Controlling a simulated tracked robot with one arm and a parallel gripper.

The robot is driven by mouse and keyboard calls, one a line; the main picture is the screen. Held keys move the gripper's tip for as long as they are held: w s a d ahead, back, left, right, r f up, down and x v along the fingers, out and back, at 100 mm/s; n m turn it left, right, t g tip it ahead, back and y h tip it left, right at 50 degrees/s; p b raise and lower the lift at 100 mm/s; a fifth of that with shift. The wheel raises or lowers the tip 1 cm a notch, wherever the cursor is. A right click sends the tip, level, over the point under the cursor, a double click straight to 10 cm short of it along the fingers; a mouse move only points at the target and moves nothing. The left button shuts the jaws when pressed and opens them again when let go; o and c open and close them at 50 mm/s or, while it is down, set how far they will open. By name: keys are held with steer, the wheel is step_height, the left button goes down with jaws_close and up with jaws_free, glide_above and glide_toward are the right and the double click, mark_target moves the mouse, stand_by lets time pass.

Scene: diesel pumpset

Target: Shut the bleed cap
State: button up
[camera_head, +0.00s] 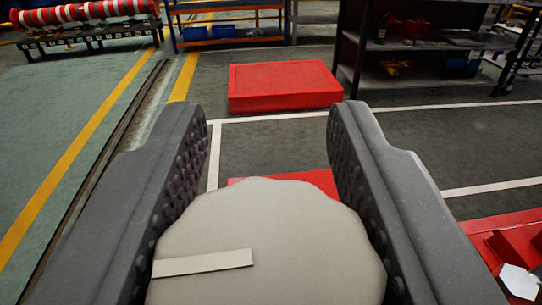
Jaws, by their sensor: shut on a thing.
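The bleed cap (285,235) is a large, pale grey round piece with a scalloped edge, low in the middle of the view. A light raised bar (203,263) lies across its left part. My gripper (268,165) has one dark, studded finger on each side of the cap. The fingers are shut on the cap's left and right edges. The cap's lower edge is cut off by the frame, and what lies beneath it is hidden.
A red block (285,86) stands on the dark floor ahead. Red parts show just behind the cap and at the lower right (505,250). Dark shelves (425,50) stand at the back right, and a rack of red-and-white rolls (85,15) at the back left.

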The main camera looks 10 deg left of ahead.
steer(key=shift+r+h+p, duration=0.25)
steer(key=shift+h+p, duration=0.25)
steer(key=shift+p, duration=1.65)
steer(key=shift+f+m+p, duration=0.3)
steer(key=shift+f+p, duration=0.05)
steer(key=shift+f, duration=0.1)
steer(key=o, duration=0.8)
steer(key=shift+s+d, duration=0.1)
steer(key=shift+o, duration=1)
steer(key=shift+s+r, duration=0.15)
steer(key=shift+r, duration=0.05)
steer(key=shift+f, duration=0.1)
steer(key=shift+s, duration=0.1)
